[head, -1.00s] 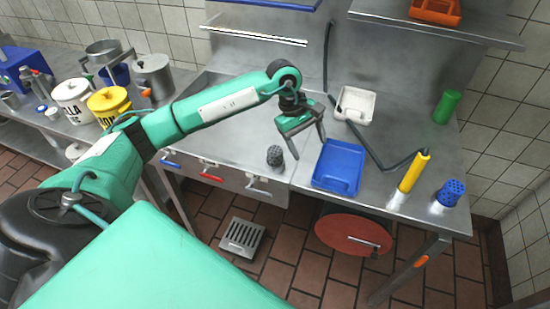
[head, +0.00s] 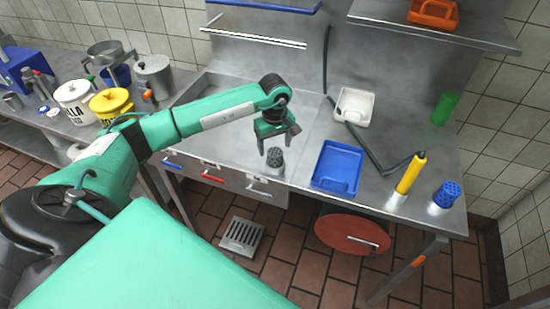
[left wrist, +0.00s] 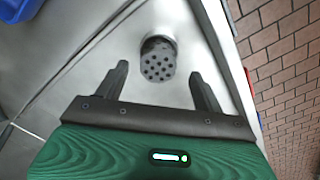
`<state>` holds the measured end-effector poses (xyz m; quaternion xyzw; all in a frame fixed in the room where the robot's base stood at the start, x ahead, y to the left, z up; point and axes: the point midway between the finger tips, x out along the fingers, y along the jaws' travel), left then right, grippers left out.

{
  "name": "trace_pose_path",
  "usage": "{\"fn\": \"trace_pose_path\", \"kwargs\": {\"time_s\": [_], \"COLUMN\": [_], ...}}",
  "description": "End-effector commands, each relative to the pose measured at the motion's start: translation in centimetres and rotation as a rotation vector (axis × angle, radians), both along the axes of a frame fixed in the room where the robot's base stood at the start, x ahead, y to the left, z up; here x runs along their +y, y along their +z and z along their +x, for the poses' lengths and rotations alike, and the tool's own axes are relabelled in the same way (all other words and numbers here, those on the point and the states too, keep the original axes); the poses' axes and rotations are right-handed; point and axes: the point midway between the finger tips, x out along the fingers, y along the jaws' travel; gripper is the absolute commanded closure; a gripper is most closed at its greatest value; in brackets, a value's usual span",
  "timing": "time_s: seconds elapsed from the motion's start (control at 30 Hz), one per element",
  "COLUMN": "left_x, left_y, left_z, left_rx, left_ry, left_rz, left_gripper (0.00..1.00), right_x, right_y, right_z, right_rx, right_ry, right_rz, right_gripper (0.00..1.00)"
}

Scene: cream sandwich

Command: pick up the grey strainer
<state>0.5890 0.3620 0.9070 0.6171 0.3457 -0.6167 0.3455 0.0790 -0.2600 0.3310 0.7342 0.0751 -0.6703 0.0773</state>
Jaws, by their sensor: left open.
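The grey strainer (head: 275,157) is a small dark grey cylinder with holes in its top. It stands on the steel counter near the front edge, above the drawers. In the left wrist view the strainer (left wrist: 158,60) lies ahead of the fingertips, roughly midway between them. My left gripper (head: 276,143) is open and empty, just above and behind the strainer in the head view; the left wrist view shows its two fingers (left wrist: 158,72) spread apart. I see no contact with the strainer. My right gripper is not in view.
A blue tray (head: 318,178) lies right of the strainer, with a white tray (head: 343,118) behind it. A yellow-handled hose (head: 410,174) and a blue perforated cylinder (head: 447,193) stand further right. The counter's front edge is close to the strainer.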

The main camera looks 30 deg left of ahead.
Motion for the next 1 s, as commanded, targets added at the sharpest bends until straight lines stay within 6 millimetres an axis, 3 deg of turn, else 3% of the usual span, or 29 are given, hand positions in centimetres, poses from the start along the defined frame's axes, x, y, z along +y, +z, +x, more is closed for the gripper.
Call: {"fn": "trace_pose_path", "kwargs": {"time_s": [0.13, 0.3, 0.6, 0.83, 1.0], "left_x": [0.0, 0.0, 0.1, 0.1, 0.1], "left_y": [-1.8, -4.2, -4.7, -4.7, -4.7], "left_z": [0.1, 0.3, 0.3, 0.3, 0.3], "left_rx": [0.006, 0.003, 0.001, 0.001, 0.000], "left_ry": [0.000, 0.000, 0.000, 0.000, 0.000], "left_rz": [-0.001, -0.001, -0.001, -0.001, 0.000], "left_gripper": [0.31, 0.31, 0.31, 0.76, 0.79], "right_x": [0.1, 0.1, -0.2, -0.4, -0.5], "right_y": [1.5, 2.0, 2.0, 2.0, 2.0], "right_z": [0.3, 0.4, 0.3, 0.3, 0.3], "right_rx": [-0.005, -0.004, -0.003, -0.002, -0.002], "right_ry": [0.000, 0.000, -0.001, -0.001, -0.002], "right_rz": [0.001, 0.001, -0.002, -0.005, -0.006], "right_gripper": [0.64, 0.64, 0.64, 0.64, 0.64]}}
